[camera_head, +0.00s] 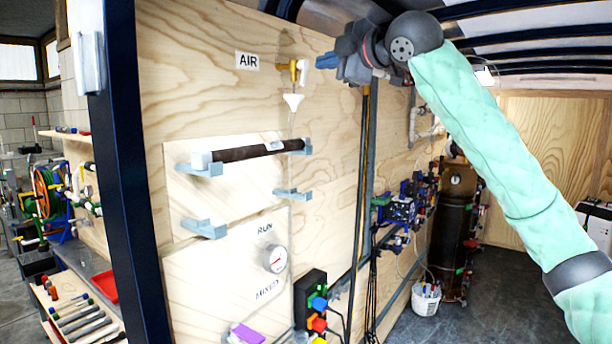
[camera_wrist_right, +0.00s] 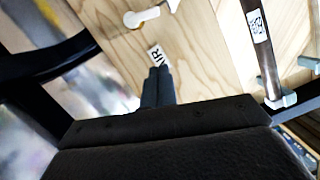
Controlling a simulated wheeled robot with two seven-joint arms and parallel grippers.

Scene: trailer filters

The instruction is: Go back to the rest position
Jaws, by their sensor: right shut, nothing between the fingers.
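My right gripper (camera_head: 326,61) is at the top middle of the head view, in front of the plywood panel. Its fingers are shut and empty, and in the wrist view they show as a narrow dark pair (camera_wrist_right: 157,82) just below the AIR label (camera_wrist_right: 157,55). My right arm, in a mint-green sleeve, reaches up from the lower right. A yellow valve (camera_head: 297,70) is just left of the fingertips, with a small gap in the picture. My left gripper is not in view.
A dark filter tube (camera_head: 250,151) lies across the upper grey brackets; the lower brackets (camera_head: 204,228) are empty. A dial (camera_head: 275,259) and a button box (camera_head: 312,305) are below. A blue post (camera_head: 128,170) stands at left. A gas cylinder (camera_head: 458,225) and white bucket (camera_head: 426,299) stand behind.

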